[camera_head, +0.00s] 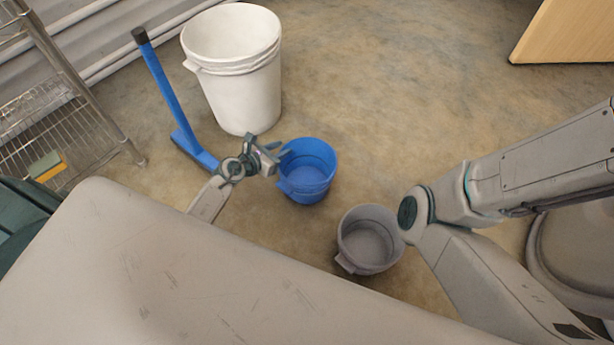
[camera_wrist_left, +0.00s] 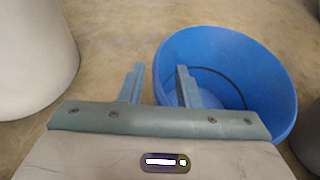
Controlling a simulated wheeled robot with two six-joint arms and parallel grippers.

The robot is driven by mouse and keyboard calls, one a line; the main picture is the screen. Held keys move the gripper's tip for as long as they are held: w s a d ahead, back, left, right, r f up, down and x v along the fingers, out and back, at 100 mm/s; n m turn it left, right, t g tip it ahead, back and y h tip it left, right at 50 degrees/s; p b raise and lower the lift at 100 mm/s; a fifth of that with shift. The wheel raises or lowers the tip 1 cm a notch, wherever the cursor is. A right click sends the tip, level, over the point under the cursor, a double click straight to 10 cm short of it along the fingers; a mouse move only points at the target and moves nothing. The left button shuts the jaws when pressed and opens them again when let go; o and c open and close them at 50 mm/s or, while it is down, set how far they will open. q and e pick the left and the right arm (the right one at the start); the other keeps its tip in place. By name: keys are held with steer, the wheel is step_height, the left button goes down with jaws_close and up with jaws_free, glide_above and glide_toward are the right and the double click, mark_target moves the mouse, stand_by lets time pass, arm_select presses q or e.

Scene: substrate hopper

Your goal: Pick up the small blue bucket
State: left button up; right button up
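The small blue bucket (camera_head: 308,172) stands upright and empty on the floor in the middle of the head view. It also fills the right of the left wrist view (camera_wrist_left: 240,62). My left gripper (camera_head: 279,154) is at the bucket's left rim, with its fingers apart. In the left wrist view the gripper (camera_wrist_left: 158,80) has one finger left of the rim and the other over the bucket's opening. I cannot tell whether either finger touches the wall. My right arm shows at the right, but its gripper is out of view.
A large white bucket (camera_head: 240,85) stands behind the blue one. A small grey bucket (camera_head: 368,255) stands in front, to its right. A blue-handled tool (camera_head: 168,90) and a wire rack (camera_head: 60,125) are at the left. Floor (camera_head: 420,110) is clear behind right.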

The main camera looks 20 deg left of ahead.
arm_select(q)
steer(key=shift+x, duration=1)
jaws_close()
stand_by(0.7)
